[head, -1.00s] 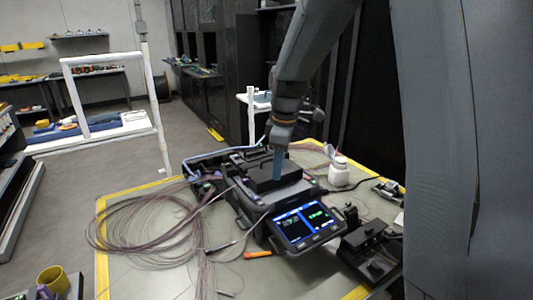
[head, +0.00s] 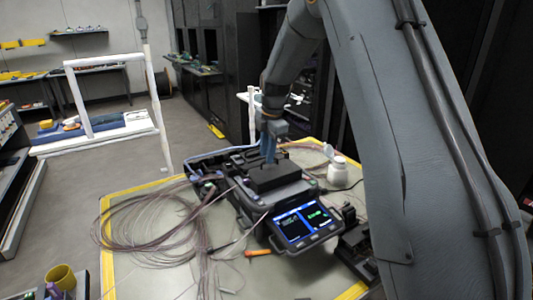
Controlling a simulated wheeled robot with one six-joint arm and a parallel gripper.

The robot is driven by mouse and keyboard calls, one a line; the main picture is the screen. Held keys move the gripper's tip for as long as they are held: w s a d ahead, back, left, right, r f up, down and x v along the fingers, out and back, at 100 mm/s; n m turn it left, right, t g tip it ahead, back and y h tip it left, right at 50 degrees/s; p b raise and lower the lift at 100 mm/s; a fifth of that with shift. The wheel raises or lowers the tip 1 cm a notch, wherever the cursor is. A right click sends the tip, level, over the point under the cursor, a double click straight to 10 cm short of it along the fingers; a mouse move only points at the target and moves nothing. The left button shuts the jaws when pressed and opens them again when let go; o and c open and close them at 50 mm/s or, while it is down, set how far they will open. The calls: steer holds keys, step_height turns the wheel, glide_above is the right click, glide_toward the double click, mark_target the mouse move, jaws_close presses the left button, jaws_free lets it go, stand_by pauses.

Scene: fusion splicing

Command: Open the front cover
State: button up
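The fusion splicer (head: 262,205) is a dark boxy device in the middle of the table, with its lit screen (head: 304,221) tilted toward the front. Its black cover (head: 274,178) is the raised block on top and looks closed. My gripper (head: 269,160) points down, with its blue-grey fingers at the back edge of the cover. I cannot tell whether the fingertips touch the cover or are apart from it. The gap between the fingers is too small to make out clearly.
Loops of thin fibre cable (head: 150,215) lie left of the splicer. A white bottle (head: 338,172) stands to its right. A black tool (head: 357,245) sits at front right, partly behind my arm. An orange pen-like item (head: 257,253) lies in front.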

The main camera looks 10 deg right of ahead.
steer(key=shift+w+f, duration=0.1)
steer(key=shift+f, duration=0.6)
jaws_close()
stand_by(1.0)
